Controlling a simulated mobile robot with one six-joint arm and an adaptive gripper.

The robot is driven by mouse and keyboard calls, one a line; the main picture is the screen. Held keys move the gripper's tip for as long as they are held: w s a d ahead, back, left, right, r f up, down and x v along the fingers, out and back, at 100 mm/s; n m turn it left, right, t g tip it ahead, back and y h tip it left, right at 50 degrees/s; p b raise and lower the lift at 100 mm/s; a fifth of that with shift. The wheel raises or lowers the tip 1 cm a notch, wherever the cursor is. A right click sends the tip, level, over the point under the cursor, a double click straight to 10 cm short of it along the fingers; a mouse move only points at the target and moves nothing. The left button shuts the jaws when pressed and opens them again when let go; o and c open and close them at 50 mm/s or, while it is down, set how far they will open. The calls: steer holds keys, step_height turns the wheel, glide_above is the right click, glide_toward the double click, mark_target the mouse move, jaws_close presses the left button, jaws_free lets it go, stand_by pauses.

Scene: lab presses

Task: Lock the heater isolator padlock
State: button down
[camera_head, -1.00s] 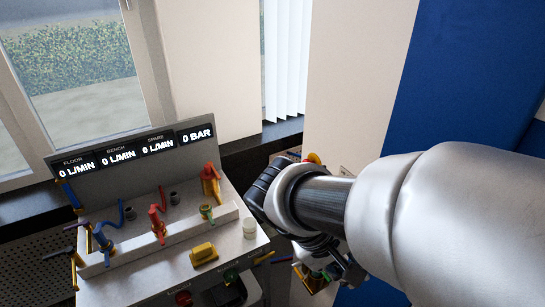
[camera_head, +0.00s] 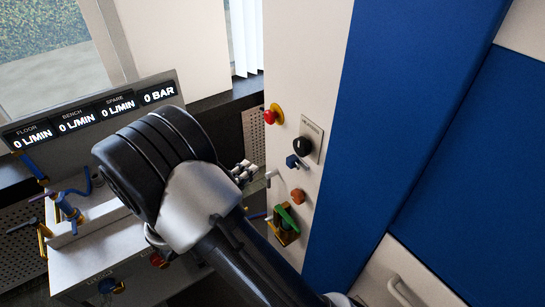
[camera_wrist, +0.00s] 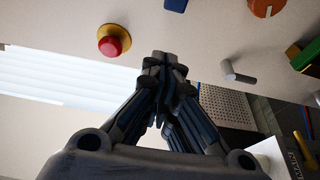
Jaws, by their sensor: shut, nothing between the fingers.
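On the pale panel in the head view, a black rotary knob (camera_head: 303,147) sits on a labelled plate whose text is too small to read. A small blue part (camera_head: 292,161), perhaps the padlock, sits just below and left of it; its edge shows at the top of the wrist view (camera_wrist: 176,4). My gripper (camera_head: 245,172) is shut and empty, just left of the panel, left of the blue part. In the wrist view its fingertips (camera_wrist: 165,62) meet over the panel, right of the red button. Whether they touch the panel, I cannot tell.
A red button on a yellow base (camera_head: 272,115) sits at the panel's upper left. A grey rod (camera_wrist: 238,75) sticks out of the panel. An orange knob (camera_head: 298,196) and a green-handled yellow valve (camera_head: 286,218) are lower. A valve bench (camera_head: 75,262) stands left.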

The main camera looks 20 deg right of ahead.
mark_target(297, 164)
steer(key=shift+w+a+f+t, duration=0.2)
steer(key=shift+a+f+t, duration=0.05)
steer(key=shift+a+t, duration=0.05)
steer(key=shift+d, duration=0.15)
steer(key=b+x, duration=0.1)
steer(key=x, duration=0.9)
steer(key=shift+s+d+f+b, duration=0.1)
steer(key=shift+b, duration=0.25)
steer(key=shift+s+d, duration=0.2)
steer(key=shift+s, duration=1.75)
steer(key=shift+b, duration=0.3)
